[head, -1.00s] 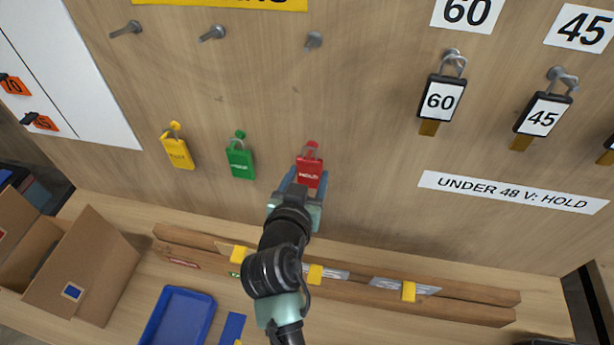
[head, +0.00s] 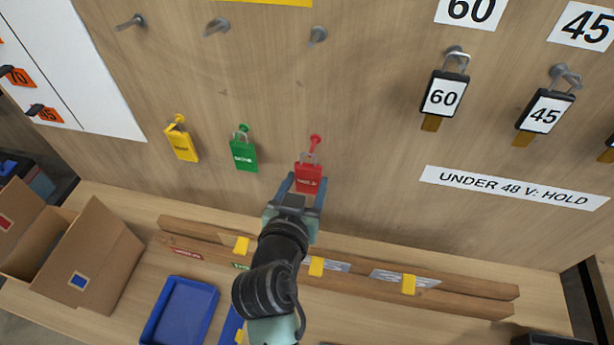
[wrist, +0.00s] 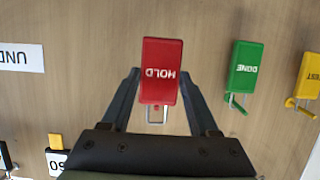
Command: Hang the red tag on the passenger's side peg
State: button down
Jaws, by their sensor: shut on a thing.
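The red tag (head: 308,178), a padlock shape reading HOLD, is between the fingers of my gripper (head: 306,188), which is shut on it. In the wrist view the tag (wrist: 161,72) has its metal shackle toward my wrist. In the head view the shackle sits just below the red peg (head: 315,141) and looks clear of it, though depth is hard to judge. Three bare grey pegs stick out higher on the board: left (head: 130,22), middle (head: 217,26) and right (head: 317,36). No label in view says which is the passenger's side.
A green tag (head: 243,156) and a yellow tag (head: 182,144) hang left of my gripper. Black tags marked 60 (head: 443,97) and 45 (head: 544,113) hang at right. A wooden rail (head: 460,302) runs below. The board between the red peg and grey pegs is clear.

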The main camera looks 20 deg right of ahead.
jog(key=shift+s+a+r, duration=0.15)
jog(key=shift+s+a, duration=0.1)
jog(key=shift+s, duration=0.15)
jog(key=shift+s+a+b, duration=0.15)
jog(key=shift+s+a, duration=0.55)
jog(key=shift+s, duration=0.35)
jog(key=shift+s+a+b, duration=0.15)
jog(key=shift+s+a, duration=0.55)
jog(key=shift+s, duration=0.3)
